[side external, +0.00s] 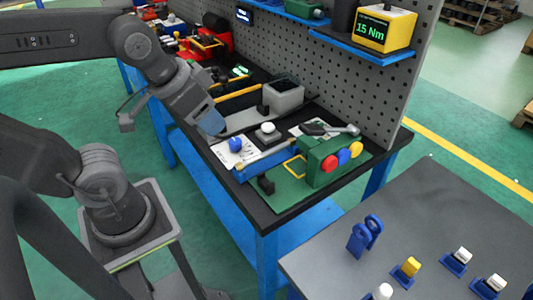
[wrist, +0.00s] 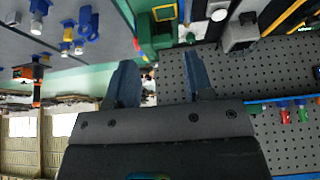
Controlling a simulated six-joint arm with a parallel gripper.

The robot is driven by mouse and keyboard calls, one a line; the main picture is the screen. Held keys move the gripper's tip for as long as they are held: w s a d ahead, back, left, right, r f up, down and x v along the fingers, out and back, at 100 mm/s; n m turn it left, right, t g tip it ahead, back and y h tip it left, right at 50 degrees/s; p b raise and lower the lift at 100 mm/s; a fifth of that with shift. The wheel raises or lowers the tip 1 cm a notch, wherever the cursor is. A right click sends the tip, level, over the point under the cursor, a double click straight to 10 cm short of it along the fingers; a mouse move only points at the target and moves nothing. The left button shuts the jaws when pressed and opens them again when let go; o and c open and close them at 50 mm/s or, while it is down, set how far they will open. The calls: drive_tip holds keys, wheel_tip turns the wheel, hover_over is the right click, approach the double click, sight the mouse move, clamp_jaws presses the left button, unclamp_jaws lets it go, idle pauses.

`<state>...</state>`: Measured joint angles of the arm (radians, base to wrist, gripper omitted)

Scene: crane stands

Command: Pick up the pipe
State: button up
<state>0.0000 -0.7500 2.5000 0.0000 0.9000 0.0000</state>
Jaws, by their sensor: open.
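I cannot pick out a pipe with certainty in either view. Small blue holders with a yellow piece (side external: 411,266) and white pieces (side external: 463,254) stand on the grey table at the lower right, and a blue two-lobed stand (side external: 365,237) is behind them. My gripper (side external: 212,124) is above the front-left edge of the workbench, near a white plate with a blue knob (side external: 236,144). In the wrist view my gripper's two blue-grey fingers (wrist: 161,80) are apart with nothing between them. The same blue two-lobed stand shows at the top left of the wrist view (wrist: 88,22).
The black-topped workbench (side external: 283,203) carries a green fixture (side external: 320,163) with coloured knobs, a grey bin (side external: 283,95) and a silver-headed tool (side external: 345,130). A pegboard (side external: 300,70) rises behind, with a yellow display box (side external: 384,28) on a shelf. The grey table's left part is clear.

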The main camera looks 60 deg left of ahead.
drive_tip(key=g, duration=0.6)
hover_over(256, 156)
drive_tip(key=f, duration=1.5)
drive_tip(key=shift+a+f, duration=0.25)
drive_tip(key=shift+f, duration=0.1)
drive_tip(key=shift+s+d+f, duration=0.1)
drive_tip(key=shift+f, duration=1.35)
drive_tip(key=shift+d+f, duration=0.1)
drive_tip(key=shift+f, duration=1.3)
drive_tip(key=shift+c, duration=0.3)
clamp_jaws()
